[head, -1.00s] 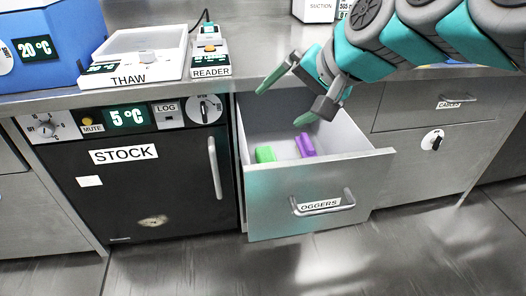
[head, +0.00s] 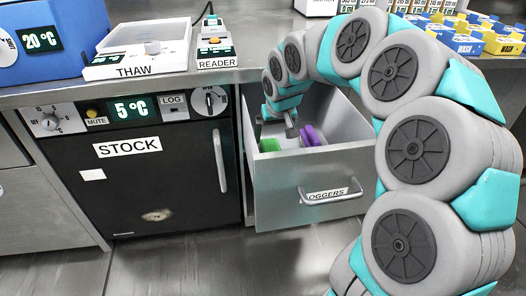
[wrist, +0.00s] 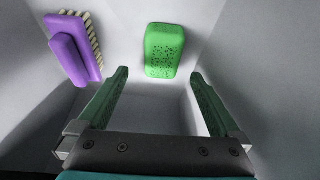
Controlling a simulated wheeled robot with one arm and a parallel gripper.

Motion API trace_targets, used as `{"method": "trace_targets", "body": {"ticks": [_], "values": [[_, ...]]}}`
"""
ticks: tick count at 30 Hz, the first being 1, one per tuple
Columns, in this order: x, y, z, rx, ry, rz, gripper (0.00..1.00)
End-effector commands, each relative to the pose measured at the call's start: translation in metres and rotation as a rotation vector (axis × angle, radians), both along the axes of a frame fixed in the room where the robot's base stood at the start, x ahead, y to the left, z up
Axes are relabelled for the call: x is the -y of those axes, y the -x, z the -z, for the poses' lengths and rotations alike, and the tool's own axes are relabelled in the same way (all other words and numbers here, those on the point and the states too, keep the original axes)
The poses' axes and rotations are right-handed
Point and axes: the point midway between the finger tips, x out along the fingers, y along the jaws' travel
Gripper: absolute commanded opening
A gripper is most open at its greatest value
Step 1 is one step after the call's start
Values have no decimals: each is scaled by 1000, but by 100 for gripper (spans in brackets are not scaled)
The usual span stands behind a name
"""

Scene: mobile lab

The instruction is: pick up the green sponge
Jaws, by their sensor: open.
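The green sponge (wrist: 164,50) lies on the floor of the open drawer. In the wrist view it sits just beyond my fingertips, roughly centred between them. In the head view the sponge (head: 270,145) shows at the drawer's left side, partly hidden by the front panel. My gripper (wrist: 160,78) is open and empty, with its two green fingers pointing toward the sponge. In the head view my gripper (head: 273,124) is inside the drawer, above the sponge, and its fingers are hard to make out.
A purple brush (wrist: 72,48) with pale bristles lies left of the sponge in the wrist view. The drawer (head: 312,170) has close walls on both sides. A black STOCK unit (head: 140,190) stands to its left. The counter above holds a THAW tray (head: 140,68) and a READER (head: 215,62).

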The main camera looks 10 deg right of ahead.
Motion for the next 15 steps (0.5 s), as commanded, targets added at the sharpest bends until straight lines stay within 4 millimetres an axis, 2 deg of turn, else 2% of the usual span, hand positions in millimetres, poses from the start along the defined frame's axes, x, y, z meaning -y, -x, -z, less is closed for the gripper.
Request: {"method": "trace_targets", "body": {"ticks": [8, 15], "values": [[-2, -9, 21, 1, -4, 1, 100], [-5, -22, 53, -3, -4, 2, 100]]}}
